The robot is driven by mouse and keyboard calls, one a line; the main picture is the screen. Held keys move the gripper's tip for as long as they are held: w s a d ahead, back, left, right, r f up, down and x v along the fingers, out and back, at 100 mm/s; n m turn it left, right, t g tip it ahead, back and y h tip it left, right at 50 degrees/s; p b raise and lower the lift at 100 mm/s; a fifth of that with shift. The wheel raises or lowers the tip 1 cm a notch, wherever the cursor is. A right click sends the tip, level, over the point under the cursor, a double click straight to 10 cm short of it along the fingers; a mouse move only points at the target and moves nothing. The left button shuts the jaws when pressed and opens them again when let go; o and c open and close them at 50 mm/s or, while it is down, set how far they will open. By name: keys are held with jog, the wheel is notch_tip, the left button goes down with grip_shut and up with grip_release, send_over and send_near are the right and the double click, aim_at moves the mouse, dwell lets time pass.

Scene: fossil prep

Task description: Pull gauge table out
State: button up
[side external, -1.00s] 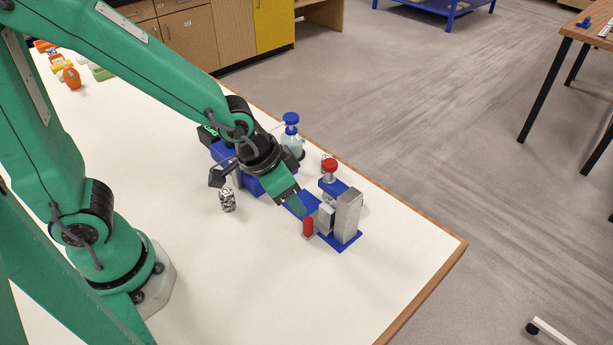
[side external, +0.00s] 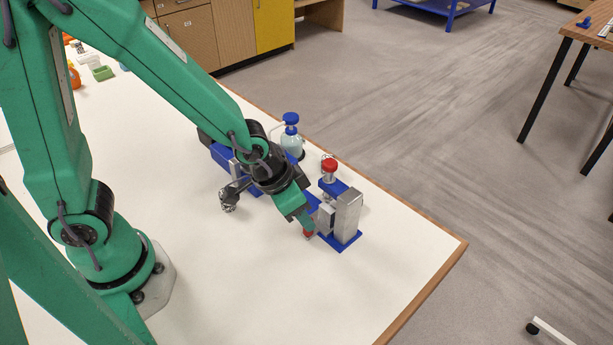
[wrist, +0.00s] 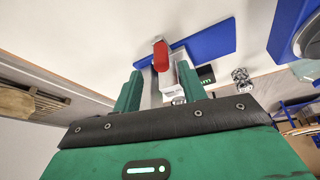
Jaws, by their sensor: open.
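The gauge is a blue-based device with a grey metal block (side external: 348,212) and a red knob (side external: 329,165) on top. In the wrist view the red handle (wrist: 160,56) shows just beyond and between the green fingertips of my gripper (wrist: 159,70), which are apart. The grey table part (wrist: 167,78) is behind it. Whether the fingers touch the handle cannot be told.
A clear bottle with a blue cap (side external: 291,140) stands behind the wrist.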

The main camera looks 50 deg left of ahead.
jog(key=shift+x, duration=2.3)
jog(key=shift+a, duration=0.1)
grip_shut()
